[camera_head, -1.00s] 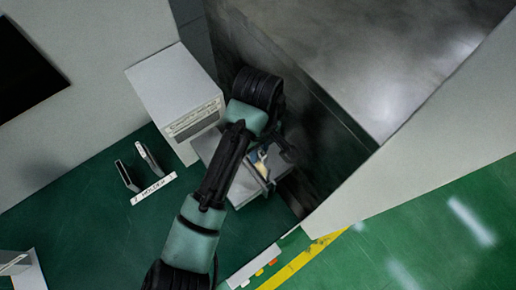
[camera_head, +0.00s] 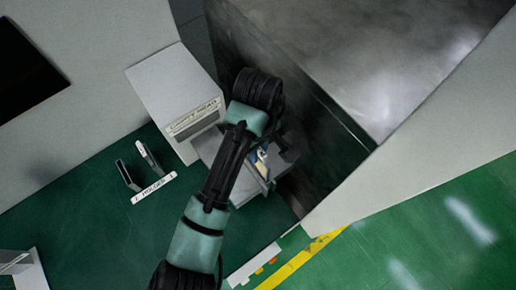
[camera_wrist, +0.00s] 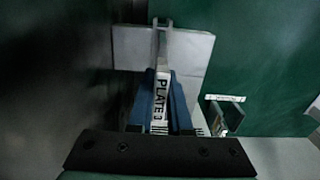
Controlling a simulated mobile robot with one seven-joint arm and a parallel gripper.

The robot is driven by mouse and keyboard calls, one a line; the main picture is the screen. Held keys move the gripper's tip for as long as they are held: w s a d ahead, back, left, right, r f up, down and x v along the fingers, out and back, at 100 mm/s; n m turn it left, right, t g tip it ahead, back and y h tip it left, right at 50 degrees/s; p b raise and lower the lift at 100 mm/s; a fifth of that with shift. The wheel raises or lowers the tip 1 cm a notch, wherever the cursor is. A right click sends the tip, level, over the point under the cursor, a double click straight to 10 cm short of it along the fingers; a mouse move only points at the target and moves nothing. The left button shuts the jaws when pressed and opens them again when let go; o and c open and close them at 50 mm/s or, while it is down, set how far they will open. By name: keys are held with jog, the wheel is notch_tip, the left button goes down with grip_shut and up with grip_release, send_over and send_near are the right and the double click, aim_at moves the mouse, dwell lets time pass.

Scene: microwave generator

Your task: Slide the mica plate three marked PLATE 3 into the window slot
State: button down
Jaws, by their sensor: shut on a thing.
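My gripper (camera_wrist: 165,100) is shut on the mica plate marked PLATE 3 (camera_wrist: 161,86), a thin pale strip held between its blue fingers. In the head view my gripper (camera_head: 262,160) is over a light grey block, largely covered by my arm. In the wrist view the grey block (camera_wrist: 190,52) lies beyond the fingertips, with narrow upright pieces (camera_wrist: 163,38) around a gap that looks like the window slot. The plate's far end points at this gap. I cannot tell whether its tip is in the slot.
A white box with a printed label (camera_head: 177,95) stands left of the grey block. A dark two-sided holder (camera_head: 138,167) with a HOLDER label (camera_head: 154,188) is on the green table (camera_head: 75,210). A dark metal wall (camera_head: 305,110) rises close on the right.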

aim_at(258, 167)
jog(key=shift+f+b, duration=2.25)
jog(key=shift+f, duration=1.55)
jog(key=c, duration=0.8)
grip_release()
jog(key=shift+o, duration=0.2)
jog(key=shift+r, duration=0.1)
notch_tip(258, 167, up, 13)
jog(key=p, duration=0.5)
